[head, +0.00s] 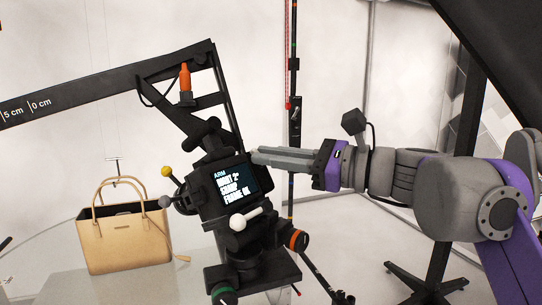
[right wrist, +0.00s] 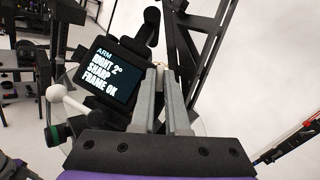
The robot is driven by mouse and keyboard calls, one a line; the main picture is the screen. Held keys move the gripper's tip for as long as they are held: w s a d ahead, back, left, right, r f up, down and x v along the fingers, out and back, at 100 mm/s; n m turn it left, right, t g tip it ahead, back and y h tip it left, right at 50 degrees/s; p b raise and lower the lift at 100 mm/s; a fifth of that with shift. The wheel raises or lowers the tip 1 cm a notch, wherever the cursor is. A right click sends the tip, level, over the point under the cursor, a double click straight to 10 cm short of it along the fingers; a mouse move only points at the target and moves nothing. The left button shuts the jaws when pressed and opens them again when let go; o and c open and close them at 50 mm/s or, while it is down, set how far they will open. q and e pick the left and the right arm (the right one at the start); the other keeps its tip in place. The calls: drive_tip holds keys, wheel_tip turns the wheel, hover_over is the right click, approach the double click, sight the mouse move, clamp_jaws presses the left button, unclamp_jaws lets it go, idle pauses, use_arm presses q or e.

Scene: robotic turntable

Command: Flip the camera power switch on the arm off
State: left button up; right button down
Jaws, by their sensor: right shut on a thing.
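The black camera head (head: 222,200) sits on the arm, with a lit screen (head: 237,183) reading "ARM", "RIGHT 2°", "SHARP", "FRAME OK". The screen also shows in the right wrist view (right wrist: 108,72). My right gripper (head: 255,157) reaches in from the right, its grey fingers at the head's upper right edge. In the right wrist view the fingertips (right wrist: 164,74) are close together just right of the screen, shut on a small part there. The fingers mostly hide that part, so I cannot tell for sure that it is the power switch. My left gripper is not in view.
A black boom (head: 95,88) with a scale slopes up from the left to the bracket above the head. A white-knobbed lever (head: 240,221) sticks out below the screen. A tan handbag (head: 125,239) stands on the clear turntable (head: 60,262) at the left.

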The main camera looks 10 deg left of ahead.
drive_tip(key=shift+m, duration=0.3)
drive_tip(key=m+t, duration=0.3)
drive_tip(key=m, duration=0.1)
drive_tip(key=shift+m, duration=0.3)
drive_tip(key=m+t+h, duration=0.1)
drive_tip(key=m, duration=0.2)
drive_tip(key=m+t+h, duration=0.1)
drive_tip(key=m+t, duration=0.1)
drive_tip(key=m+t+h, duration=0.1)
drive_tip(key=m, duration=0.2)
drive_tip(key=shift+w+m+t+p, duration=0.1)
drive_tip(key=shift+m+t+p, duration=0.2)
drive_tip(key=shift+p, duration=0.1)
drive_tip(key=shift+h, duration=0.3)
drive_tip(key=c, duration=0.9)
unclamp_jaws()
drive_tip(key=shift+d, duration=0.1)
drive_tip(key=shift+b+v, duration=0.75)
drive_tip(key=shift+v, duration=4.65)
